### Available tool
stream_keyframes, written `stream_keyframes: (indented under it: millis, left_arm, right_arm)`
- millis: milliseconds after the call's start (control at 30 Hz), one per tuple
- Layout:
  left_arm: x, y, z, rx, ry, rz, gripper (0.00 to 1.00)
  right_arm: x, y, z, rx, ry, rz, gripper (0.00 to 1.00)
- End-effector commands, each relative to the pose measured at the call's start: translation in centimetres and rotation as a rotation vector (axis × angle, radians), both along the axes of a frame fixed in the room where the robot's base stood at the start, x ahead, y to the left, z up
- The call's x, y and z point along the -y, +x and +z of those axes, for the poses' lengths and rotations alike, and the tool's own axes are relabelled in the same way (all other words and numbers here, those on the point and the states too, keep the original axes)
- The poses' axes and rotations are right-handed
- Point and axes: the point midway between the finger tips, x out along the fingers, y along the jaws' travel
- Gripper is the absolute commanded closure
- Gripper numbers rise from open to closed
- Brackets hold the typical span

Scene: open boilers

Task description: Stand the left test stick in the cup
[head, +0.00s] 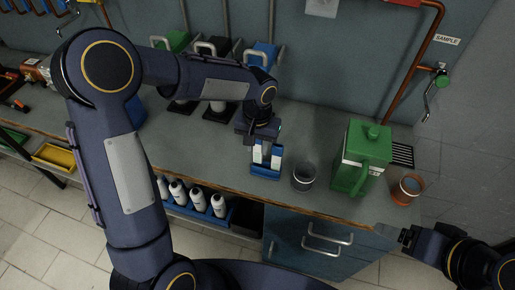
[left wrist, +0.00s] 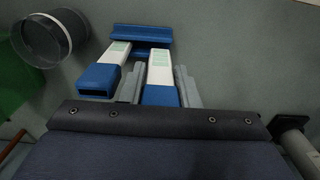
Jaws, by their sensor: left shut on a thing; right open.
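Two white test sticks with blue ends stand side by side in a blue holder (head: 265,173) on the counter. The left test stick (head: 257,153) is between the fingers of my left gripper (left wrist: 158,85), which is shut on it. The right test stick (head: 276,157) stands beside it, just outside the fingers. In the left wrist view the sides swap, and the held stick (left wrist: 161,66) is on the right. A dark grey cup (head: 304,178) stands empty just right of the holder; it also shows in the left wrist view (left wrist: 44,52). My right gripper (head: 405,234) is open, by the counter's right front.
A green can (head: 362,160) stands right of the cup, with a copper-coloured pot (head: 407,188) beyond it under a sample tap (head: 440,82). White bottles (head: 198,200) sit in a blue bin below the counter edge. Scoops stand behind my left arm.

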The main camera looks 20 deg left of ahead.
Motion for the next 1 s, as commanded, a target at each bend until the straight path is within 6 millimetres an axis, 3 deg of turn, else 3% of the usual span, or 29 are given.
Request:
stream_keyframes:
  millis: [200, 567, 600, 667, 1000]
  left_arm:
    - [0.0, -0.2, -2.5, -0.003, 0.0, -0.001, 0.93]
    - [0.0, -0.2, -3.1, -0.001, 0.0, 0.0, 0.93]
    - [0.0, -0.2, -3.0, -0.001, 0.0, 0.0, 0.7]
    - [0.0, -0.2, -2.9, -0.002, 0.0, 0.0, 0.63]
    - [0.0, -0.2, -2.5, -0.001, 0.0, -0.001, 0.63]
  right_arm:
    - [0.0, 0.0, 0.3, 0.0, 0.0, 0.0, 0.23]
    - [0.0, 0.0, -0.2, 0.0, 0.0, 0.0, 0.23]
    - [0.0, 0.0, -0.2, 0.0, 0.0, 0.0, 0.23]
    - [0.0, 0.0, -0.1, 0.0, 0.0, 0.0, 0.23]
    - [0.0, 0.0, 0.4, 0.0, 0.0, 0.0, 0.23]
